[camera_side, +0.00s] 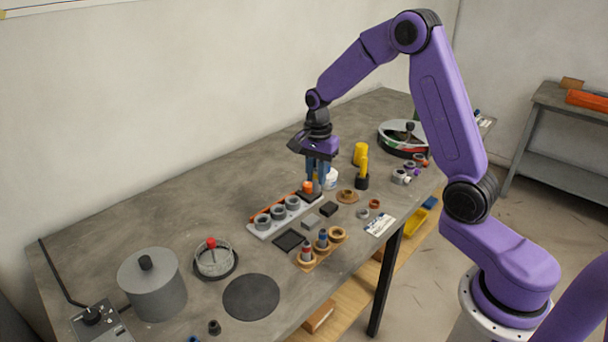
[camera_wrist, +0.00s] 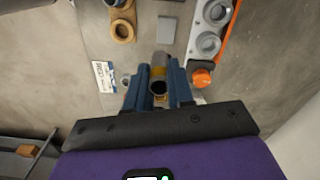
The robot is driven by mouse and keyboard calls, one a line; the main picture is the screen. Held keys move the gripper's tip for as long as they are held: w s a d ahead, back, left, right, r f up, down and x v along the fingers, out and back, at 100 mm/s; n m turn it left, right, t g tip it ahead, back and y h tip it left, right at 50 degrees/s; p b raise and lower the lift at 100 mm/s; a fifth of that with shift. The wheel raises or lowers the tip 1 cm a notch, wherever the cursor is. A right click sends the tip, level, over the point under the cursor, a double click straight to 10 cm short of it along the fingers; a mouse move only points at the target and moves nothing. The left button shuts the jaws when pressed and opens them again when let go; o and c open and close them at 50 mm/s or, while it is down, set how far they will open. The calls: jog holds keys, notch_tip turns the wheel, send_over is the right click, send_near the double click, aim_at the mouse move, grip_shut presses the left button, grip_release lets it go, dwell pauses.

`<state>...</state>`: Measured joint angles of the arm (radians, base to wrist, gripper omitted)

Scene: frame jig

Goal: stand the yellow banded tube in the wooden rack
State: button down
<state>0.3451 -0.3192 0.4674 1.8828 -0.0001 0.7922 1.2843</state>
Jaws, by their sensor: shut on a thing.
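The yellow banded tube (camera_wrist: 159,66) is a grey tube with a yellow band, held between the blue fingers of my gripper (camera_wrist: 158,88) in the wrist view. In the side view my gripper (camera_side: 318,176) is over the middle of the bench, and the tube is mostly hidden by the fingers. The wooden rack (camera_side: 309,262) lies nearer the bench's front edge, apart from my gripper. It holds a red banded tube (camera_side: 306,250) and a blue banded tube (camera_side: 323,239); its right-hand hole is empty. The rack's empty hole (camera_wrist: 122,31) shows at the wrist view's upper left.
A grey block with several round sockets (camera_side: 263,223) and an orange knob (camera_side: 307,187) stand close to my gripper. A black block (camera_side: 328,209) and a grey block (camera_side: 311,221) lie between gripper and rack. A yellow object (camera_side: 362,165) stands to the right.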

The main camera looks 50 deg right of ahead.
jog(key=s+r, duration=0.4)
jog(key=shift+a+r, duration=0.25)
jog(key=shift+r, duration=0.15)
dwell(0.4)
jog(key=shift+s+d+f, duration=0.1)
jog(key=shift+s+f, duration=0.5)
jog(key=shift+f, duration=1.75)
jog(key=shift+s+d+f, duration=0.1)
jog(key=shift+s+f, duration=0.5)
jog(key=shift+f, duration=1.75)
jog(key=shift+s+d+f, duration=0.1)
jog(key=shift+s+f, duration=0.5)
jog(key=shift+f, duration=1.75)
jog(key=shift+f, duration=0.2)
jog(key=shift+f, duration=1)
